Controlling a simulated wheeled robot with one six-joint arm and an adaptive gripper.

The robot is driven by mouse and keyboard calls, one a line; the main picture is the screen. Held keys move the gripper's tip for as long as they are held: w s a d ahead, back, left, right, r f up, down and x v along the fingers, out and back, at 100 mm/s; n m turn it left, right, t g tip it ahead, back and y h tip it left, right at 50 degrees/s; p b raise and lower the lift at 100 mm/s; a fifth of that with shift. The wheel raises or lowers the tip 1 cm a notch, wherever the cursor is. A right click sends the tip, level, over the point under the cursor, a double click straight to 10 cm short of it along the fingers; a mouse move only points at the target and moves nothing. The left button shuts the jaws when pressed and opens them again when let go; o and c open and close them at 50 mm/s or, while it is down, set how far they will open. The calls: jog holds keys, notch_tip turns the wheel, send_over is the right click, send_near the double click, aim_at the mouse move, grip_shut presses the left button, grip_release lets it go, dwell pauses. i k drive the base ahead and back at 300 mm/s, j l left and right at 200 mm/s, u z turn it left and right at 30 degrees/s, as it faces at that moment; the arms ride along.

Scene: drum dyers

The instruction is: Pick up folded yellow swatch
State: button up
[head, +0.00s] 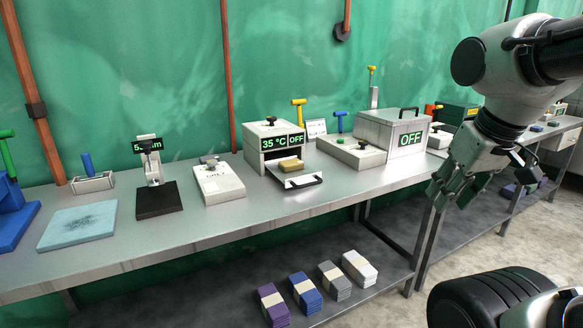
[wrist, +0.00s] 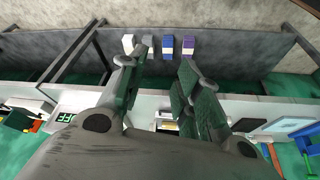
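The folded yellow swatch (head: 291,165) lies at the mouth of a small white oven (head: 272,139), above its pulled-out tray or lowered door (head: 298,179). The oven's displays read 35 °C and OFF. My gripper (head: 457,188) is at the right in the head view, in front of the bench edge and well to the right of the swatch. In the wrist view my gripper (wrist: 163,72) has its fingers spread apart with nothing between them. A small yellow patch (wrist: 167,127) shows low between the fingers there, likely the swatch, mostly hidden.
The metal bench (head: 215,217) also holds an OFF-marked box (head: 392,130), a flat white device (head: 351,151), a scale (head: 218,181), a black-based gauge (head: 158,198) and a light-blue pad (head: 78,226). Several swatch stacks (head: 304,292) sit on the lower shelf. The bench front is clear.

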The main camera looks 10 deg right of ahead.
aim_at(290, 165)
jog(key=i+l+u, duration=0.15)
jog(key=i+l, duration=0.2)
jog(key=i+l+u, duration=0.15)
jog(key=i+l, duration=0.2)
jog(key=i+l+u, duration=0.15)
jog(key=i+l, duration=0.2)
jog(key=l, duration=0.2)
jog(key=i+l+u, duration=0.15)
jog(key=l, duration=0.35)
jog(key=i, duration=0.1)
